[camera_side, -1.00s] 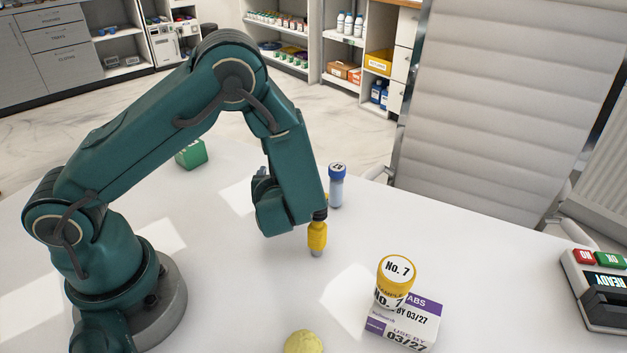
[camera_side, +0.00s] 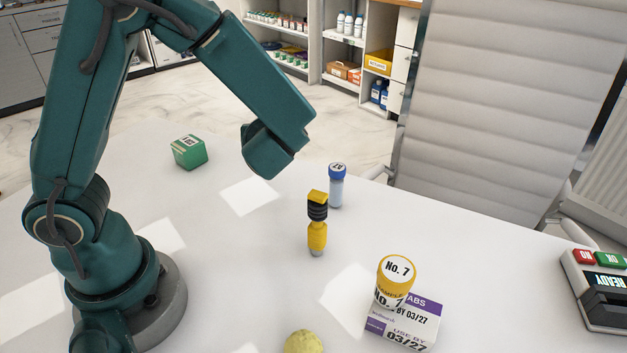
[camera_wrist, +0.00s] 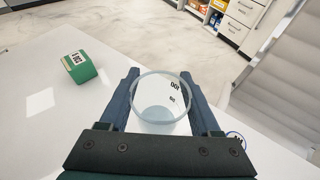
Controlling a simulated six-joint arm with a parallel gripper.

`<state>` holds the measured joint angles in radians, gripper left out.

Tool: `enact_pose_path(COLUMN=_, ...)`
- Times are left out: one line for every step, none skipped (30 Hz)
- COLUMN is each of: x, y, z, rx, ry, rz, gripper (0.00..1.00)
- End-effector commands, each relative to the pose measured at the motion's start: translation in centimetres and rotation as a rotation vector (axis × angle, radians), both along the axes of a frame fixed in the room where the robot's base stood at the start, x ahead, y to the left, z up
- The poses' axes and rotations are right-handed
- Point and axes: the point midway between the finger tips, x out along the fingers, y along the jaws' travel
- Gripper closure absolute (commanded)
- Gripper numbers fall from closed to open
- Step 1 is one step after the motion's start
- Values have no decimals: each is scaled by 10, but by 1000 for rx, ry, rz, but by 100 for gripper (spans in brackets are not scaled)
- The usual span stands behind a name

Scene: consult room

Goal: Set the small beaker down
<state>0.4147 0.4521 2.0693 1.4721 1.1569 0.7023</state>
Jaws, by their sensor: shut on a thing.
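The small beaker (camera_wrist: 158,105) is clear, with dark volume marks on its wall. In the wrist view it sits between the fingers of my gripper (camera_wrist: 163,92), which is shut on it. I look down into its open rim, and its lower wall is partly hidden by the gripper body. In the side view the wrist is raised over the far part of the white table, and the fingers and beaker are hidden behind it. I cannot tell the exact gap between beaker and table.
A green box (camera_side: 188,152) lies left of the wrist. A blue-capped tube (camera_side: 337,186) and a yellow-black upright item (camera_side: 317,224) stand to its right. A yellow-lidded No. 7 jar (camera_side: 396,277) is on a carton (camera_side: 404,328). A yellow ball (camera_side: 303,343) is nearer. White table between is bare.

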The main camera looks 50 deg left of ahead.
Motion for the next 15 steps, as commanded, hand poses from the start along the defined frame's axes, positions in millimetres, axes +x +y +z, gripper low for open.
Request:
enact_pose_path(x=-6, y=5, z=2, rx=2, ry=1, rz=28, gripper=89)
enact_pose_path(x=-11, y=10, z=2, rx=3, ry=2, rz=55, gripper=89)
enact_pose_path(x=-18, y=20, z=3, rx=3, ry=3, rz=98, gripper=89)
enact_pose_path(x=-24, y=28, z=4, rx=3, ry=3, rz=137, gripper=89)
enact_pose_path(x=-32, y=38, z=5, rx=3, ry=3, rz=182, gripper=89)
enact_pose_path(x=-43, y=51, z=5, rx=4, ry=4, rz=248, gripper=89)
enact_pose_path(x=-53, y=62, z=6, rx=4, ry=5, rz=301, gripper=89)
enact_pose_path(x=-63, y=72, z=7, rx=3, ry=3, rz=356, gripper=89)
enact_pose_path(x=-77, y=85, z=8, rx=3, ry=4, rz=428, gripper=89)
enact_pose_path(x=-89, y=94, z=8, rx=3, ry=5, rz=482, gripper=89)
enact_pose_path(x=-99, y=102, z=9, rx=3, ry=5, rz=533, gripper=89)
enact_pose_path(x=-113, y=111, z=10, rx=3, ry=4, rz=600, gripper=89)
enact_pose_path(x=-124, y=118, z=10, rx=3, ry=4, rz=647, gripper=89)
enact_pose_path(x=-134, y=123, z=11, rx=3, ry=5, rz=691, gripper=89)
enact_pose_path(x=-146, y=130, z=12, rx=2, ry=5, rz=746, gripper=89)
